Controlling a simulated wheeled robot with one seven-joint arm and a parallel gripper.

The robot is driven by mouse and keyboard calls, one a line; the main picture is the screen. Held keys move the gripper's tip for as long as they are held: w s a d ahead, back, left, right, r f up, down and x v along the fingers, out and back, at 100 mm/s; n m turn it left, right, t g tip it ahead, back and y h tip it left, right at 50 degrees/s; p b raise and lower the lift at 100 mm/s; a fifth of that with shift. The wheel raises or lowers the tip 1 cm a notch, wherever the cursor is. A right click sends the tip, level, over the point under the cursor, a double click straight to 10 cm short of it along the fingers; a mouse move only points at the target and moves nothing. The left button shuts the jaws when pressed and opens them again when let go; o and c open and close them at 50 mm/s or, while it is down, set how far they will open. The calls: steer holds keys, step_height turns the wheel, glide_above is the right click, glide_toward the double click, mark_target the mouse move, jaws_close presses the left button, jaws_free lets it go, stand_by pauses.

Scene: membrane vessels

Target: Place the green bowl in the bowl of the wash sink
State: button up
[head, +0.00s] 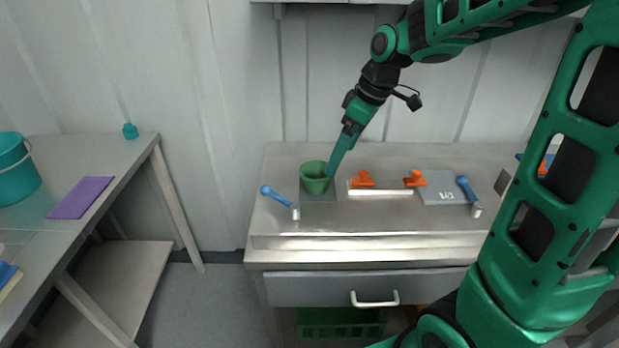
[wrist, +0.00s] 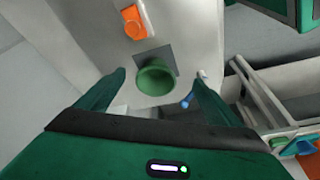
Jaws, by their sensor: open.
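The green bowl (head: 315,182) stands upright on a grey square mat on the steel worktop. It also shows in the wrist view (wrist: 156,87), lying in the picture between my fingertips. My gripper (head: 333,168) reaches down from the upper right to the bowl's right rim in the head view. Its fingers (wrist: 160,76) are spread in the wrist view, with nothing held between them. I cannot tell whether a finger touches the bowl. I cannot make out the wash sink with certainty in either view.
A blue-handled tool (head: 275,196) lies left of the bowl. Orange clamps (head: 362,179) on a white bar, a grey plate (head: 440,188) and another blue-handled tool (head: 467,190) lie to the right. A side table (head: 110,155) at left holds a teal bucket (head: 18,172) and purple mat (head: 82,197).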

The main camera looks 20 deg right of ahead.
steer(key=shift+w+a+r+n, duration=0.4)
steer(key=shift+w+a+r, duration=0.4)
steer(key=shift+w+a, duration=0.25)
glide_toward(317, 170)
step_height(317, 170, down, 2)
steer(key=s+a, duration=0.2)
steer(key=s, duration=0.1)
steer(key=shift+w+x, duration=0.2)
steer(key=shift+x, duration=1.25)
steer(key=shift+w+x, duration=0.25)
steer(key=shift+x, duration=1.2)
steer(key=shift+a+r, duration=0.1)
steer(key=shift+c, duration=0.6)
steer(key=c, duration=1.2)
steer(key=shift+r, duration=0.1)
